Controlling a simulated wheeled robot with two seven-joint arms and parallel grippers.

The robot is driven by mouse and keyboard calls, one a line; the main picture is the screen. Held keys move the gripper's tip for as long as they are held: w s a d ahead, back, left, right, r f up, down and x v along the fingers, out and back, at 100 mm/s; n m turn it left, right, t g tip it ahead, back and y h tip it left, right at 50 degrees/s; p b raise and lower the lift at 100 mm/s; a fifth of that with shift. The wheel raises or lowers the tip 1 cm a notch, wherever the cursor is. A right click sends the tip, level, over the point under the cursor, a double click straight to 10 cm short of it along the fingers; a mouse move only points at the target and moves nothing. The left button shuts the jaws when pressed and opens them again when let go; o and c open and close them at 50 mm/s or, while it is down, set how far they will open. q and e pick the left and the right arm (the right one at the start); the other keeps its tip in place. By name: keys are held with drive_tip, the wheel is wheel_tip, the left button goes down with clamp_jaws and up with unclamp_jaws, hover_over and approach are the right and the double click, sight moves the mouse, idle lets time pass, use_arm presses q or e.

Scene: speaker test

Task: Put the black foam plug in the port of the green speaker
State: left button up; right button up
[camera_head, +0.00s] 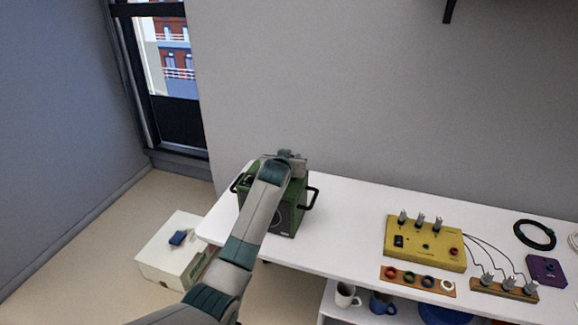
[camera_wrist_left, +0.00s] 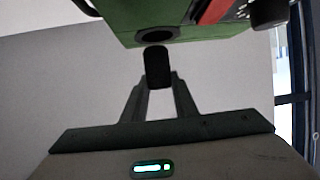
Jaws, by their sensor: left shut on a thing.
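The green speaker (camera_head: 290,222) stands at the left end of the white table, with black handles at its sides. My left arm crosses in front of it, and the wrist is at its top rear edge. In the left wrist view, my left gripper (camera_wrist_left: 158,82) is shut on the black foam plug (camera_wrist_left: 156,64). The plug's free end points at the dark round port (camera_wrist_left: 156,34) in the green speaker (camera_wrist_left: 112,22). The plug is outside the port, close to its rim; I cannot tell if they touch. In the head view the plug and fingertips are hidden.
On the white table (camera_head: 345,215), a yellow box (camera_head: 425,252) with knobs, a strip of coloured rings (camera_head: 417,281), a purple box (camera_head: 546,270) and a black cable coil (camera_head: 534,235) lie to the right. A white box (camera_head: 160,262) stands on the floor at left. A grey wall is behind.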

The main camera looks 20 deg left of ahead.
use_arm(q)
drive_tip(key=shift+w+a+f, duration=0.1)
drive_tip(key=shift+a+f, duration=0.1)
drive_tip(key=shift+a, duration=0.15)
drive_tip(key=shift+f+p, duration=0.65)
drive_tip(key=shift+f, duration=1.35)
drive_tip(key=shift+f, duration=0.15)
drive_tip(key=o, duration=1)
drive_tip(key=shift+o, duration=0.2)
